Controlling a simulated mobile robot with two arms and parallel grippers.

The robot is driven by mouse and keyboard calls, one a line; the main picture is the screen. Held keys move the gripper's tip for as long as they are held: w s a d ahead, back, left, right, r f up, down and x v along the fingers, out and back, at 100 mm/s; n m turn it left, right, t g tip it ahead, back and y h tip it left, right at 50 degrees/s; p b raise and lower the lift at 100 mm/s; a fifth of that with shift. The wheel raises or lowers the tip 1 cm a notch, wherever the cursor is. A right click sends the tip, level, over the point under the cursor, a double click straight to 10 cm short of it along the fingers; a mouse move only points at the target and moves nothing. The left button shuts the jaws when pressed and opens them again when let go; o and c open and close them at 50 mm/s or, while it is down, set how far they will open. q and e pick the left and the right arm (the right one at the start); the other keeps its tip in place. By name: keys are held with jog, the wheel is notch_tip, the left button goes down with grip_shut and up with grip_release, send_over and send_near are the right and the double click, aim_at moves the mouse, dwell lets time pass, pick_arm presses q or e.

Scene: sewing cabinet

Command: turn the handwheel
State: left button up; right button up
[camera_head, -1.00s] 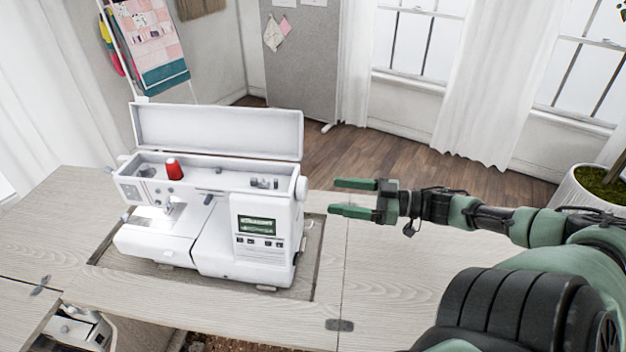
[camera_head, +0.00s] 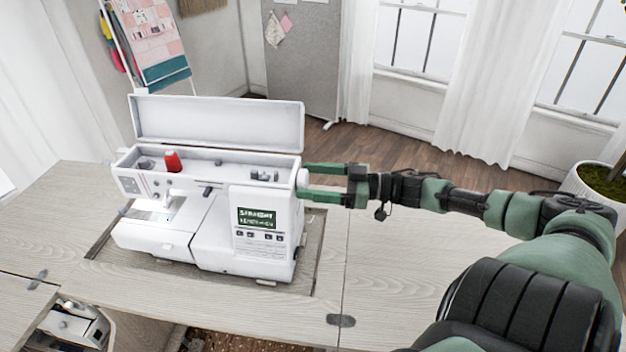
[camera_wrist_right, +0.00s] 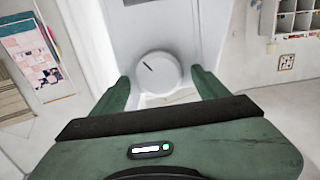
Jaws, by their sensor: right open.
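The white sewing machine (camera_head: 215,225) sits in the cabinet top with its lid up and a red spool (camera_head: 172,162) inside. Its round white handwheel (camera_head: 302,180) is on the right side, partly hidden by my right gripper (camera_head: 307,182). In the right wrist view the handwheel (camera_wrist_right: 157,74) has a dark index line pointing up and left. My right gripper (camera_wrist_right: 163,82) is open, with one green finger on each side of the wheel. I cannot tell whether the fingers touch it. My left gripper is not in view.
The pale wood cabinet top (camera_head: 395,265) is clear to the right of the machine. A second machine (camera_head: 72,325) shows at the lower left. A potted plant (camera_head: 590,185) stands at the right, and a grey board (camera_head: 300,60) at the back.

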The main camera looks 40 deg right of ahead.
jog(key=c, duration=1.4)
jog(key=shift+o, duration=0.2)
